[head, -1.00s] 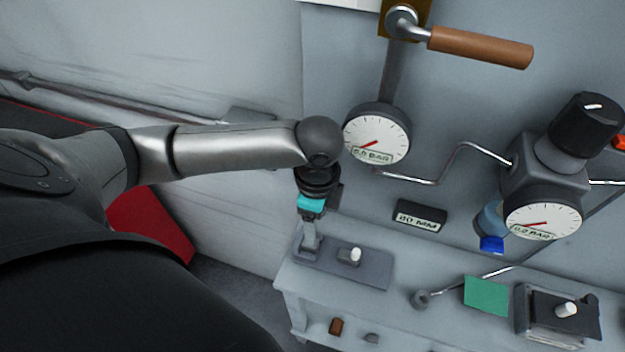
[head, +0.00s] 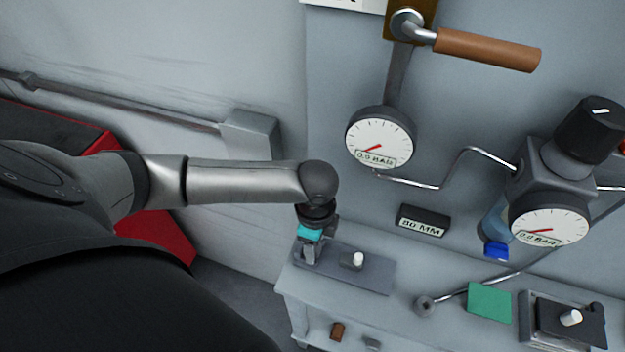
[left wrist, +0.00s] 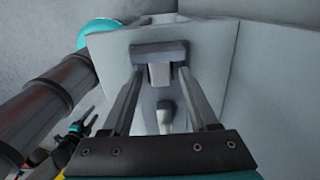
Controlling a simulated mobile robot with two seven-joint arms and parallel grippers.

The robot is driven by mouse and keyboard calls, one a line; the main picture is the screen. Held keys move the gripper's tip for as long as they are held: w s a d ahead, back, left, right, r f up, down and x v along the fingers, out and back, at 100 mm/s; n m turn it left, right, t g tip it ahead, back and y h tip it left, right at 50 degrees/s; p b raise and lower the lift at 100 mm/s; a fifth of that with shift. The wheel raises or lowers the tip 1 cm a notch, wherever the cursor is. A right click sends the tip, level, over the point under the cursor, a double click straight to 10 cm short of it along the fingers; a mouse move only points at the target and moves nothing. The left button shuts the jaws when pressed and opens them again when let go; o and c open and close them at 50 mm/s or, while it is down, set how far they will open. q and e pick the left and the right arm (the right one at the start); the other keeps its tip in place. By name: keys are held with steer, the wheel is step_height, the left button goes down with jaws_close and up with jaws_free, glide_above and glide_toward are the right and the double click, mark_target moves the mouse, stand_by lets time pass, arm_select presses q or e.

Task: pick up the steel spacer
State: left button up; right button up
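My left gripper (head: 305,262) points down at the left end of a grey plate (head: 375,277) on the bench. In the left wrist view its two fingers (left wrist: 156,72) are apart. A grey block (left wrist: 160,49) with a paler piece below it shows between and just beyond the fingertips. It may be the steel spacer; I cannot tell whether the fingers touch it. A small grey block (head: 373,342) also lies on the lower shelf, beside a brown block (head: 337,331). My right gripper is not in view.
A white peg (head: 358,259) stands on the plate, right of the gripper. Gauges (head: 381,139) hang above.

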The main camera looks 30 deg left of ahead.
arm_select(q)
jaws_close()
stand_by(0.4)
steer(key=shift+r, duration=0.1)
step_height(320, 180, up, 28)
steer(key=p, duration=0.3)
steer(key=shift+p, duration=0.4)
